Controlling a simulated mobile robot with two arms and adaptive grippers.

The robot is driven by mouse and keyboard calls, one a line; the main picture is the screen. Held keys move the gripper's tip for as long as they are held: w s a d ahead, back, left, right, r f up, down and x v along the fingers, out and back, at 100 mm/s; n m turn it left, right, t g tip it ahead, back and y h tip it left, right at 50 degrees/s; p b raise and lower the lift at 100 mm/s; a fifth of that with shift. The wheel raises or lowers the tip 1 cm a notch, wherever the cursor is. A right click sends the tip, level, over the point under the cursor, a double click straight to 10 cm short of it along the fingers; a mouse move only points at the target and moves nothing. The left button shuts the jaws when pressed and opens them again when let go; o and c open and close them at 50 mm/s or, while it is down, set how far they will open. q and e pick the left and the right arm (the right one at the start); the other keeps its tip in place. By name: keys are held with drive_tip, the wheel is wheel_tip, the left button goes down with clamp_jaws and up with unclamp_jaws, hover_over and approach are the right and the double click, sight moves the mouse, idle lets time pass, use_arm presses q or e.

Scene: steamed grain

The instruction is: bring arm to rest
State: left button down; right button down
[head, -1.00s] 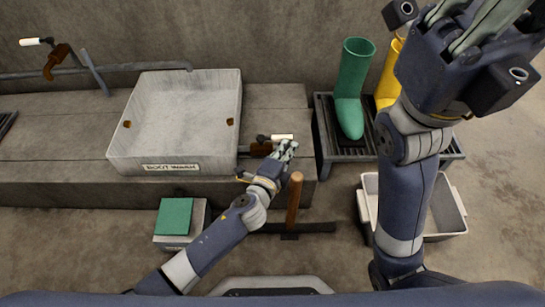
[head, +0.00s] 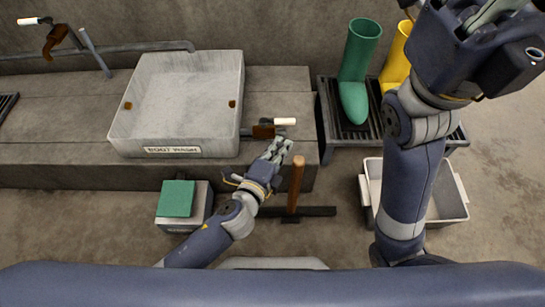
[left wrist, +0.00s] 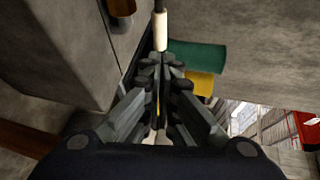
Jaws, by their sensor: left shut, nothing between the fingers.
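My left gripper (head: 279,148) is shut and empty in the head view, a little below the white-handled tap (head: 285,122) at the right of the boot wash basin (head: 118,128). In the left wrist view its fingers (left wrist: 160,70) are together, with the tap's white handle (left wrist: 160,30) just beyond their tips. I cannot tell whether they touch it. My right arm rises at the right of the head view, its hand (head: 490,25) cut off by the top edge, so its fingertips do not show clearly.
A green boot (head: 356,75) and a yellow boot (head: 397,58) stand on a dark rack (head: 330,105). A wooden handle (head: 296,183) stands upright close right of my left gripper. A grey tub (head: 452,205) and a box with a green top (head: 176,198) are on the floor.

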use_arm(q)
drive_tip(key=v, duration=0.5)
drive_tip(key=shift+a, duration=0.15)
